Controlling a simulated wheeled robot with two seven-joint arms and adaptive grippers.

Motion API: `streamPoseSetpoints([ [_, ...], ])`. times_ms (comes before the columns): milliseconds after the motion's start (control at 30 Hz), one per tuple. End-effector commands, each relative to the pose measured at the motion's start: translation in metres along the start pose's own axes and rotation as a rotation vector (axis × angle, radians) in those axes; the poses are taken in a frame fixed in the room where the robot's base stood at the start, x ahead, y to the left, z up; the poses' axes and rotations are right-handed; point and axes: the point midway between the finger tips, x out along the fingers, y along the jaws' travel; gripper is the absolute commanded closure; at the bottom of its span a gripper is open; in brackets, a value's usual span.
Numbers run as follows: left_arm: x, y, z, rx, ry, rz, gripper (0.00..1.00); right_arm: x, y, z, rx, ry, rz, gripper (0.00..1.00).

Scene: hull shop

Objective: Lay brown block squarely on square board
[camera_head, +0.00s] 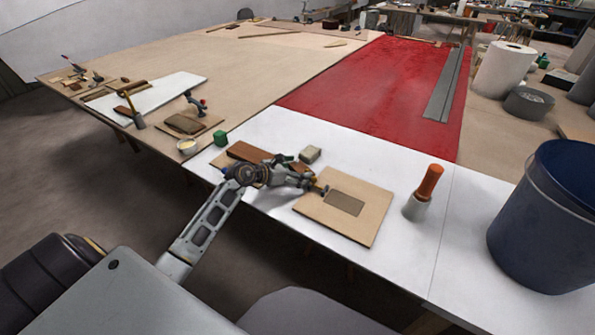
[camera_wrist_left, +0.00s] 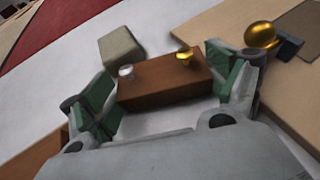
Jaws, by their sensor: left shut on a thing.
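My left gripper (camera_head: 290,172) is over the white table section, just left of the square board (camera_head: 362,225). In the left wrist view the gripper (camera_wrist_left: 165,98) has its green-padded fingers at both ends of the brown block (camera_wrist_left: 165,85) and is shut on it. My right gripper is not in view.
A beige block (camera_head: 310,155) stands close behind the gripper. An orange-handled tool in a grey cup (camera_head: 425,190) and a large blue bucket (camera_head: 545,225) stand right of the board.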

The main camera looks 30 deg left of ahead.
Motion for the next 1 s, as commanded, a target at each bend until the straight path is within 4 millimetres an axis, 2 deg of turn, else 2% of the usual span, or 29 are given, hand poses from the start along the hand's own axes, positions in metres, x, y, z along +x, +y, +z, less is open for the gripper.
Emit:
streamPoseSetpoints([
  [367, 0.001, 0.0, -0.002, 0.0, -0.001, 0.0, 0.38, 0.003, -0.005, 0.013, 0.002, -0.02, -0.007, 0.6],
  [400, 0.001, 0.0, -0.002, -0.001, 0.0, -0.001, 0.09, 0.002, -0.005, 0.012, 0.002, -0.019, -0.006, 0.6],
  [467, 0.001, 0.0, -0.002, -0.001, 0.0, -0.001, 0.01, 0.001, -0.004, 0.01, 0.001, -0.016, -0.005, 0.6],
  [1000, 0.0, 0.0, 0.0, -0.001, -0.001, 0.0, 0.0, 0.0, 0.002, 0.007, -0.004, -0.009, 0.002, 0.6],
])
